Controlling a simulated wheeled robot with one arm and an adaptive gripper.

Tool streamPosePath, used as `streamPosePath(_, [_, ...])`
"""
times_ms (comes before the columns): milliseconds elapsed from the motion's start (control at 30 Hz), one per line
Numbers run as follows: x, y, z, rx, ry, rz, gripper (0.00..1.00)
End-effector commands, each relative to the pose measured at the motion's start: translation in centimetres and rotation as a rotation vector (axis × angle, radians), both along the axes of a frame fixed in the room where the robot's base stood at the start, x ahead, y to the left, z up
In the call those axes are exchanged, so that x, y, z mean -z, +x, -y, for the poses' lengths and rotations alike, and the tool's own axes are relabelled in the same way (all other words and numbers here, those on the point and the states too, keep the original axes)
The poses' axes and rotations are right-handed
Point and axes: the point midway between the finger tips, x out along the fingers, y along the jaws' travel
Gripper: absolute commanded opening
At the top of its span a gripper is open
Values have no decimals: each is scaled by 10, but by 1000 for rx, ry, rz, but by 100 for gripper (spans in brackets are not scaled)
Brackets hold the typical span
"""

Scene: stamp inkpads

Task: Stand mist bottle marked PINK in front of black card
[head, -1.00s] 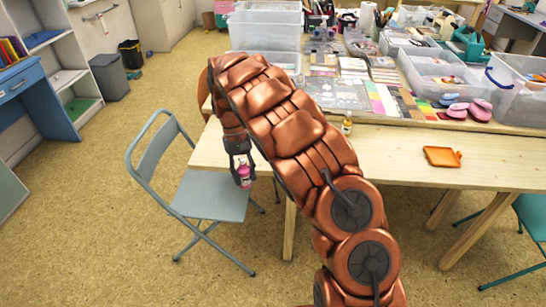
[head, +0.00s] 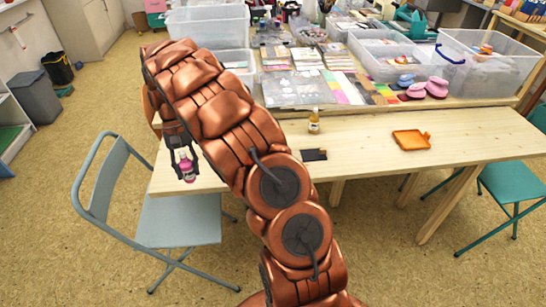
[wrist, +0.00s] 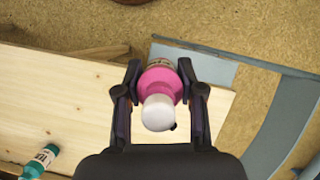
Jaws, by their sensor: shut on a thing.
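My gripper (head: 181,158) is shut on a pink mist bottle (head: 187,171) with a pale cap, near the table's left end. In the wrist view my gripper (wrist: 159,95) has a finger on each side of the pink bottle (wrist: 160,79), whose cap faces the camera. Its label is too small to read. The black card (head: 315,155) lies flat on the table, just right of my arm and well right of the held bottle.
An orange tray (head: 411,140) sits farther right on the wooden table (head: 470,140). A teal bottle (wrist: 40,160) shows in the wrist view. A grey folding chair (head: 180,220) stands at the left end. Clear bins and craft supplies fill the back.

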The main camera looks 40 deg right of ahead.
Motion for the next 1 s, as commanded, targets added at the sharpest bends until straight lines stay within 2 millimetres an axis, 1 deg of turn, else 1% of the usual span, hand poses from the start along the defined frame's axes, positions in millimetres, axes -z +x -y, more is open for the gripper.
streamPosePath(33, [4, -6, 25, 146, 4, 2, 2])
streamPosePath(100, [4, -15, 56, 362, 4, 3, 2])
streamPosePath(167, [3, -27, 80, 549, 5, 1, 2])
streamPosePath(200, [2, -35, 95, 673, 4, 2, 2])
streamPosePath(300, [2, -56, 128, 963, 4, 2, 2])
streamPosePath(400, [3, -76, 153, 1216, 3, 0, 2])
streamPosePath(533, [6, -102, 179, 1512, 2, 1, 2])
streamPosePath(700, [10, -135, 202, 1866, 0, 0, 2])
streamPosePath(900, [16, -170, 218, 2240, -2, 5, 2])
streamPosePath(1000, [20, -183, 222, 2389, -4, 3, 2])
